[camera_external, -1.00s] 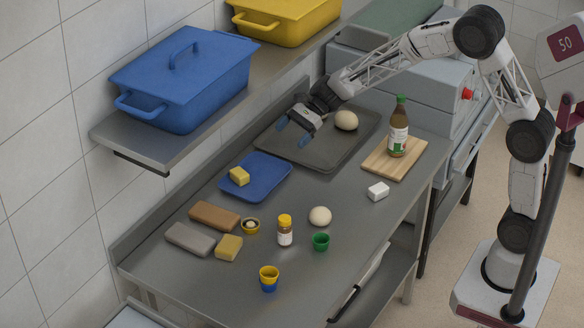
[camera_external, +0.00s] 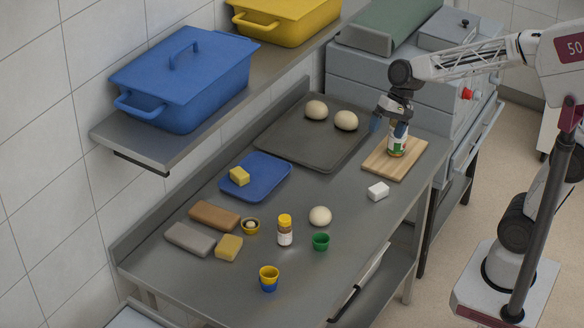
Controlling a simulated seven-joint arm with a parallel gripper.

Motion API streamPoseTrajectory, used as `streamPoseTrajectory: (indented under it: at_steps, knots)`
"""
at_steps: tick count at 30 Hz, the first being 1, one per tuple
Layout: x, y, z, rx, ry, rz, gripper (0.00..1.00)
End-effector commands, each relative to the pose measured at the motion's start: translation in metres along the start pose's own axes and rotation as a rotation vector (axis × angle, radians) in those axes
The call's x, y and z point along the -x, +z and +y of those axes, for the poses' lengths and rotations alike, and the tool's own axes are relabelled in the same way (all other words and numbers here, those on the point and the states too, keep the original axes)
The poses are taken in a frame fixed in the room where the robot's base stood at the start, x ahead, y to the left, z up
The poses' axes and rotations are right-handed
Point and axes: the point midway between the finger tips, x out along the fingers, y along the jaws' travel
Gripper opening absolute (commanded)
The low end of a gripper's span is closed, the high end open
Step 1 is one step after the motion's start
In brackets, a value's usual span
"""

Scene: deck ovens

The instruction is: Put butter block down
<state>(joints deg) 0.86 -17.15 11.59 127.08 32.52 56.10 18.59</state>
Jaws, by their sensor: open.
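A small yellow block (camera_external: 239,176), which looks like the butter block, lies on the blue tray (camera_external: 270,186) at the left of the bench. A second, paler yellow block (camera_external: 228,247) lies on the bare steel nearer the front, and a small white block (camera_external: 378,191) lies by the cutting board; which of these is butter is not certain.
The bottle stands on a wooden board (camera_external: 380,167). Two dough balls (camera_external: 317,110) sit on the dark baking tray (camera_external: 290,148). A third dough ball (camera_external: 320,216), a yellow-capped jar (camera_external: 285,231), cups (camera_external: 269,278) and brown and grey blocks (camera_external: 190,239) stand nearer the front. A shelf (camera_external: 180,152) overhangs the left.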

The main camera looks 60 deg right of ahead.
Motion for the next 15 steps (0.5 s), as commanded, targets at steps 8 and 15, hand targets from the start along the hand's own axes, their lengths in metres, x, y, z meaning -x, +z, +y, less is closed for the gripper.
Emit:
streamPoseTrajectory:
  at_steps: [8,15]
  knots:
    - [0.026,0.051,0.063,0.257,0.138,0.107,0.91]
    - [0.041,0.087,0.117,0.47,0.27,0.19,0.91]
